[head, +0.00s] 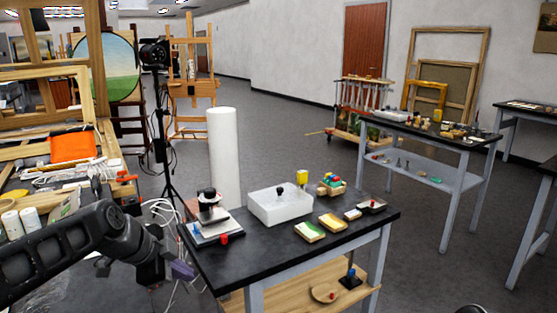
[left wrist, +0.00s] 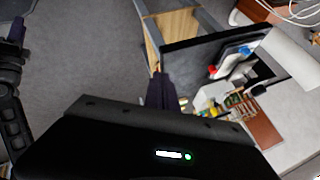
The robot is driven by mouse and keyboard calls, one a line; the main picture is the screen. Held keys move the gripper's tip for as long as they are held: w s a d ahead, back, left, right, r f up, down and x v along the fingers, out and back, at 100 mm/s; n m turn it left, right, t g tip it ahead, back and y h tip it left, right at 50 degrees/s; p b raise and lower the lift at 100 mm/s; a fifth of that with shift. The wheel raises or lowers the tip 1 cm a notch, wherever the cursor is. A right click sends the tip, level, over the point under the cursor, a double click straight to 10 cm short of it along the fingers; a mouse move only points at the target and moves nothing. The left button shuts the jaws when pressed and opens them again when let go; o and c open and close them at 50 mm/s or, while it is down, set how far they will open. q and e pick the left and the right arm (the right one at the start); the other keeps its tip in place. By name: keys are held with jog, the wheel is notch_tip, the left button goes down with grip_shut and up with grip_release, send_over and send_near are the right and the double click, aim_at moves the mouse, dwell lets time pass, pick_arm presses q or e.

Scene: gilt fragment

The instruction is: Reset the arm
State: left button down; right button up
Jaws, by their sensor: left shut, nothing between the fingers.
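My left arm comes in from the left in the head view. Its gripper (head: 182,271) is shut and empty, beside the left end of the black-topped table (head: 275,262). In the left wrist view the dark fingers (left wrist: 162,92) are together with nothing between them. My right gripper (left wrist: 17,32) shows at the left edge of the left wrist view, over bare floor; it is too small and dark to tell its opening.
Cables and a tripod (head: 160,120) are close to my left arm.

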pick_arm(q)
jog(key=s+d+f+n+t+p, duration=0.1)
jog(key=d+f+n, duration=0.1)
jog(key=f+n, duration=0.7)
jog(key=d+f+n, duration=0.2)
jog(key=f+n, duration=0.3)
jog(key=f, duration=0.8)
jog(key=s+d+f+n+g+p, duration=0.1)
jog(key=s+d+f+g, duration=0.1)
jog(key=s+f, duration=0.4)
jog(key=s+d+f+n+g+p, duration=0.1)
jog(key=s+d+f, duration=0.3)
jog(key=s, duration=0.9)
jog(key=s+d+f+n+g, duration=0.1)
jog(key=s+d+f+g, duration=0.2)
jog(key=s+f, duration=0.6)
jog(key=shift+s+f+n+g+p, duration=0.3)
jog(key=shift+s+p, duration=0.1)
jog(key=shift+s, duration=0.35)
pick_arm(e)
jog(key=r, duration=0.4)
jog(key=shift+s, duration=0.25)
pick_arm(q)
jog(key=shift+d, duration=0.1)
